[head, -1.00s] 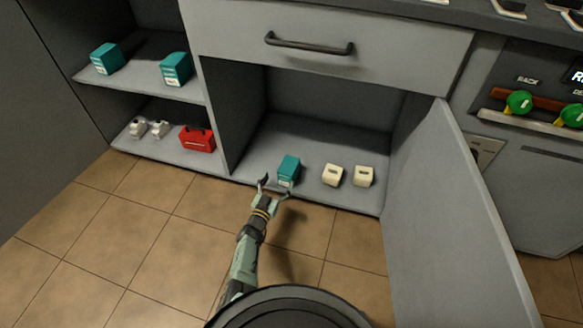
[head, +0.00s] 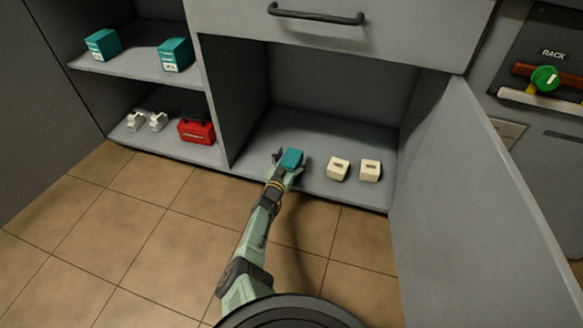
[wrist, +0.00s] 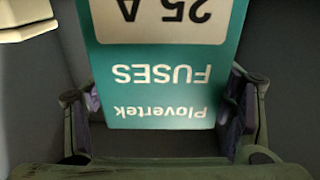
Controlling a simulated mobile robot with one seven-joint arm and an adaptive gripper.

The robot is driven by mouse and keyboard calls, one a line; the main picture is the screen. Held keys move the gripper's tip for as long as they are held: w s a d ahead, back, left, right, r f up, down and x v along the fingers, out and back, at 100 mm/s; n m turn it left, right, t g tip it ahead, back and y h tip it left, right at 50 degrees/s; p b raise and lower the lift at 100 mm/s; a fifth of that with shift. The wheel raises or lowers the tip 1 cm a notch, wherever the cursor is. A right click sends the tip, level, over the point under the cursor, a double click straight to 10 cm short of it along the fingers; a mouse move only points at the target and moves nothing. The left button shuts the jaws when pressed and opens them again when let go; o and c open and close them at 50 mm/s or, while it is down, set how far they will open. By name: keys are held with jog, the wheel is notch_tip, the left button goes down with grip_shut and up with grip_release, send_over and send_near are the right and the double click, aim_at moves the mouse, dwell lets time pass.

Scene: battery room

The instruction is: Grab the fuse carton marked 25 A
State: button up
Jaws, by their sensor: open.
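The teal fuse carton (head: 292,158) stands on the floor of the open cabinet compartment. In the wrist view its label (wrist: 163,75) appears upside down and reads "Plovertek FUSES 25 A". My gripper (head: 286,162) is open around the carton, one finger on each side. In the wrist view the fingers (wrist: 165,108) flank the lower part of the label, with a gap visible at the left finger; whether the right one touches is hard to tell. In the head view my gripper hides the carton's lower front.
Two cream blocks (head: 338,169) (head: 370,170) stand right of the carton. An open door (head: 480,190) bounds the right side, a drawer with handle (head: 315,15) hangs above. Left shelves hold two teal cartons (head: 103,44) (head: 175,54), a red case (head: 196,131) and small grey items (head: 146,121).

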jog(key=shift+c, duration=0.6)
jog(key=shift+r, duration=0.1)
jog(key=c, duration=1.6)
